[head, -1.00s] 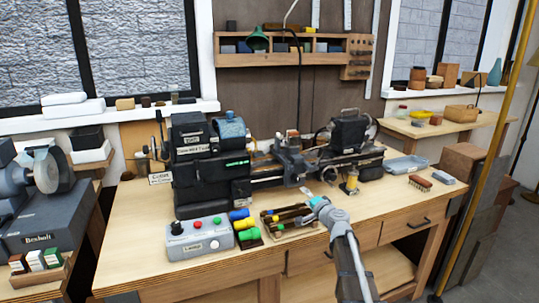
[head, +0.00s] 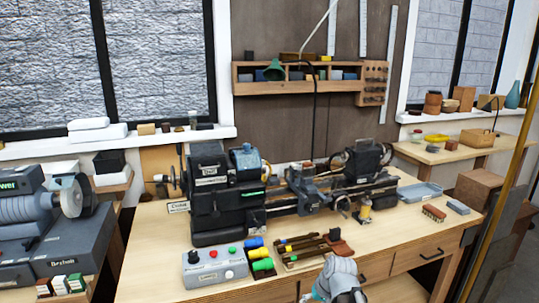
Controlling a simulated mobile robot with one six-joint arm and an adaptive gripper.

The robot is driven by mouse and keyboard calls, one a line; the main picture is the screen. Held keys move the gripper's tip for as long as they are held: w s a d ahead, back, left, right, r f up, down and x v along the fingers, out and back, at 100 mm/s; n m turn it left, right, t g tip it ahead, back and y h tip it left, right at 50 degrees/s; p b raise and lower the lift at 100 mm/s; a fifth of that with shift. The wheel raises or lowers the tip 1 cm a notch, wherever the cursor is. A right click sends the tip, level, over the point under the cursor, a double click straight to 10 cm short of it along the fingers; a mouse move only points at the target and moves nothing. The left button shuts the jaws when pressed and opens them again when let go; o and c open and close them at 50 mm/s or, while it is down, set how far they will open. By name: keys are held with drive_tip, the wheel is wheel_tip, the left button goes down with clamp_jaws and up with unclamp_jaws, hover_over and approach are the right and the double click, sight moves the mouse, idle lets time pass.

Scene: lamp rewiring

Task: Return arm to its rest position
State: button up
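Part of my arm (head: 341,278) shows at the bottom of the head view, grey with a teal end cap at its lower left. It sits low in front of the workbench (head: 160,262), over its front edge in the picture. No fingers can be made out, and nothing held can be seen. Whether the arm touches the bench cannot be told.
A small lathe (head: 225,195) stands on the bench. A grey control box (head: 214,262) and a tool tray (head: 300,263) lie near the front edge. A brush (head: 434,212) and a blue tray (head: 420,192) are at the right. A yellow post (head: 488,230) rises at far right.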

drive_tip(key=s+d+g+h+p, duration=0.1)
drive_tip(key=s+d+g+h, duration=0.1)
drive_tip(key=s, duration=0.5)
drive_tip(key=shift+s+d+r+h, duration=0.15)
drive_tip(key=shift+d+r+h, duration=0.35)
drive_tip(key=shift+d, duration=0.45)
drive_tip(key=shift+f, duration=0.1)
idle(0.9)
